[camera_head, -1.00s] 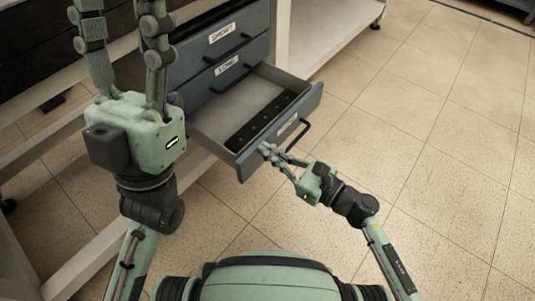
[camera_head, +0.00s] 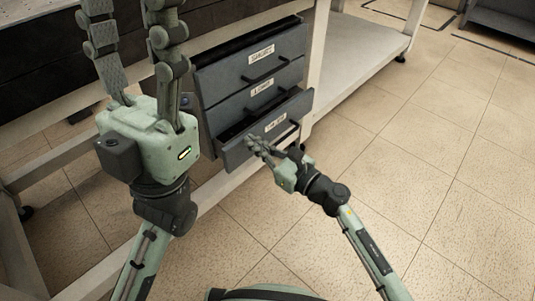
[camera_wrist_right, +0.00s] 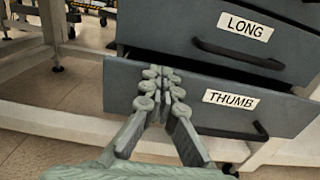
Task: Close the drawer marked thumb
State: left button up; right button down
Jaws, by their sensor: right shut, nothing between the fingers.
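The thumb drawer (camera_head: 278,133) is the lowest of three dark grey drawers. Its label and black handle (camera_wrist_right: 232,133) show clearly in the wrist view. The thumb drawer front (camera_wrist_right: 125,85) stands a little out from the drawer above, with a narrow dark gap along its top. My right gripper (camera_head: 252,142) is shut and empty, its fingertips (camera_wrist_right: 160,78) at the drawer front, left of the label; whether they touch it I cannot tell. My left gripper (camera_head: 130,35) is raised at the left, fingers apart and empty.
Above are the drawer marked long (camera_wrist_right: 180,25) and a top drawer (camera_head: 255,60). The pale bench frame (camera_head: 75,155) surrounds the unit, with a low shelf (camera_head: 365,45) to its right. The tiled floor (camera_head: 430,170) at right is clear.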

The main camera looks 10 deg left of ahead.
jog(key=shift+w+a, duration=0.25)
jog(key=shift+a, duration=0.15)
